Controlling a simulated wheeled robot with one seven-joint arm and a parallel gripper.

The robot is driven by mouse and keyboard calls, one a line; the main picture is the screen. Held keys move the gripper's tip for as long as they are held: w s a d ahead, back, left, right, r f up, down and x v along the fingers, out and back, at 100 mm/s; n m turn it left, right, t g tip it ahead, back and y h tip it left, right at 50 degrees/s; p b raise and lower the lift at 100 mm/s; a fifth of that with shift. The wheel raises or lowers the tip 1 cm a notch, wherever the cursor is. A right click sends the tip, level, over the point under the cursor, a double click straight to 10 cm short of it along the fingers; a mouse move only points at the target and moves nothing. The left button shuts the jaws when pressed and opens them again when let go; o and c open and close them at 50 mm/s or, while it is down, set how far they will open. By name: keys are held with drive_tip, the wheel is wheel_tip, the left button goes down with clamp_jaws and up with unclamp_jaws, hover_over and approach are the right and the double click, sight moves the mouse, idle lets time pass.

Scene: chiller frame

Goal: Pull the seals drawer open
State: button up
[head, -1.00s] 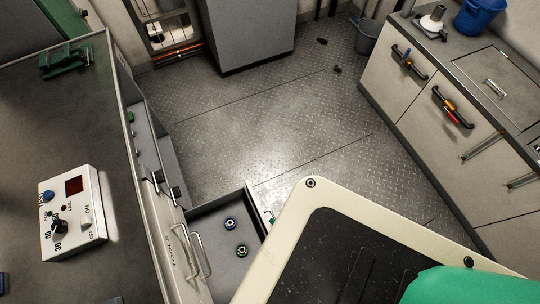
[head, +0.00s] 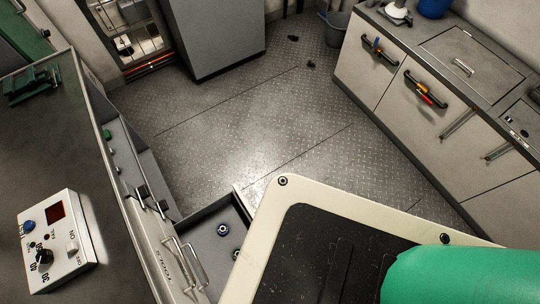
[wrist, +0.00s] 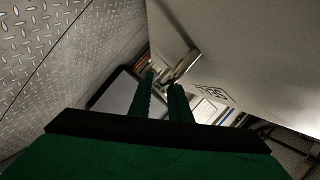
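The bench (head: 50,130) on the left has drawers and bays in its side. An open drawer (head: 205,218) juts from it, with small ring-shaped parts (head: 222,229) inside. A front with a bar handle (head: 190,262) and lettering that seems to read TOOLS is just left of it. I cannot read a seals label. My gripper (wrist: 162,80) shows in the wrist view as two green fingers with a narrow gap and nothing clearly between them. A pale panel with a small dark label (wrist: 212,92) is right of the fingertips. My gripper is hidden in the head view.
A control box (head: 50,235) stands on the bench. A grey cabinet (head: 222,35) is at the back. White cupboards (head: 415,105) with handles line the right side, with a bucket (head: 332,27) by them. The metal floor (head: 240,120) between is mostly clear.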

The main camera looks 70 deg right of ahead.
drive_tip(key=v, duration=0.9)
